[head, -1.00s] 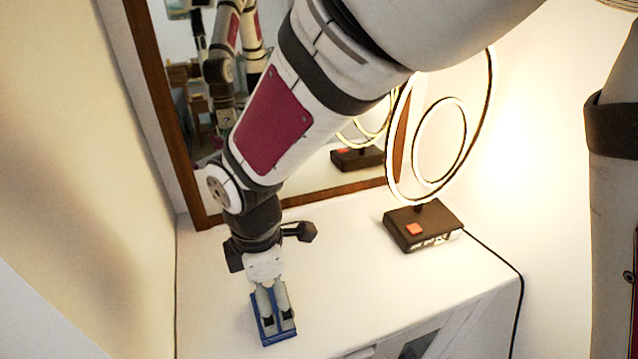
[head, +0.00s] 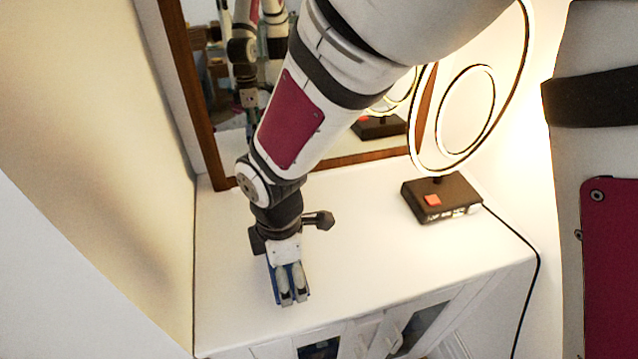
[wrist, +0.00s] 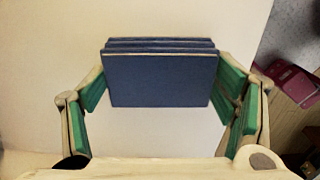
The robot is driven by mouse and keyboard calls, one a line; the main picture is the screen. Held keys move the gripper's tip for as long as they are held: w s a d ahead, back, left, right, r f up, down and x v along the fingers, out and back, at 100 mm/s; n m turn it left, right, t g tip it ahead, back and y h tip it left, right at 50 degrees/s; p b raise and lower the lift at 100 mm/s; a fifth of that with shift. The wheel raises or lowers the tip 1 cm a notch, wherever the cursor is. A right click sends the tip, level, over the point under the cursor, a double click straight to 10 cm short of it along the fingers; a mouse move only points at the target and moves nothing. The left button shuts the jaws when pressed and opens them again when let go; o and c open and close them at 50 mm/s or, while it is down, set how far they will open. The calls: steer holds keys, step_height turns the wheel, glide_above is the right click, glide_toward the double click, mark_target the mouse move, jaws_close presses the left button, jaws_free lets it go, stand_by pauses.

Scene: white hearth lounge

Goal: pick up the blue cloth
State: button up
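The blue cloth (head: 275,287) is a folded, flat-faced stack on the white cabinet top, near its front left. In the wrist view the cloth (wrist: 160,80) fills the space between the fingers, with its layered edges showing at the top. My gripper (head: 293,297) points down over the cloth in the head view and partly hides it. In the wrist view my gripper (wrist: 162,90) is open, with a green-padded finger at each side of the cloth. The pads are close to the cloth's side edges; I cannot tell whether they touch.
A ring lamp on a dark base (head: 441,197) stands to the right, its cable (head: 537,275) running off the edge. A wood-framed mirror (head: 215,150) stands behind. A wall (head: 110,130) is at the left. The cabinet top (head: 365,270) is clear between cloth and lamp.

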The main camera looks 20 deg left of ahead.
stand_by(0.3)
steer(key=shift+r+p, duration=0.75)
steer(key=shift+r, duration=0.15)
step_height(320, 180, up, 2)
steer(key=shift+r+p, duration=0.1)
steer(key=shift+p, duration=0.6)
steer(key=s+d+p, duration=0.2)
steer(key=s, duration=1.3)
steer(key=shift+s+d+r, duration=0.4)
steer(key=shift+r, duration=0.05)
